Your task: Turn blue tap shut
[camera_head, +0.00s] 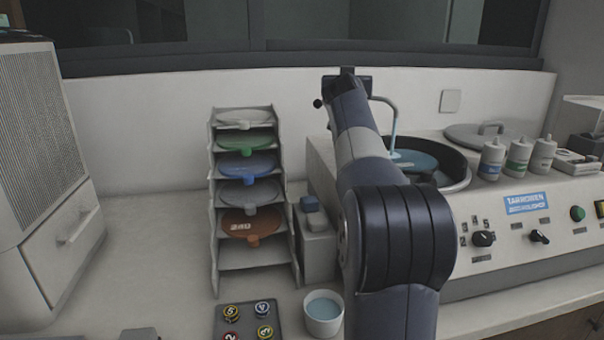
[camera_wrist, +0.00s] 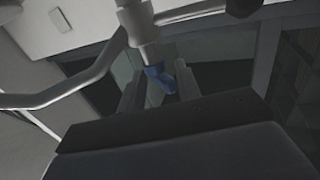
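The blue tap (camera_wrist: 158,76) is a small blue handle below a pale pipe fitting, seen in the wrist view. My gripper (camera_wrist: 158,84) is open, with one finger on each side of the handle. A dark gap shows between the handle and the left finger; the right finger is close to it, and I cannot tell if they touch. In the head view my arm hides the handle and most of the gripper. The curved spout (camera_head: 385,100) shows right of my arm, with a pale blue water stream (camera_head: 393,138) falling onto the blue disc (camera_head: 412,161) in the round bowl.
The grey machine (camera_head: 520,228) with knobs fills the right side. Several small bottles (camera_head: 518,158) and a round lid (camera_head: 480,134) stand on it. A rack of coloured discs (camera_head: 214,250) and a white cup (camera_head: 323,318) are left of my arm. Pale pipes (camera_wrist: 60,95) cross the wrist view.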

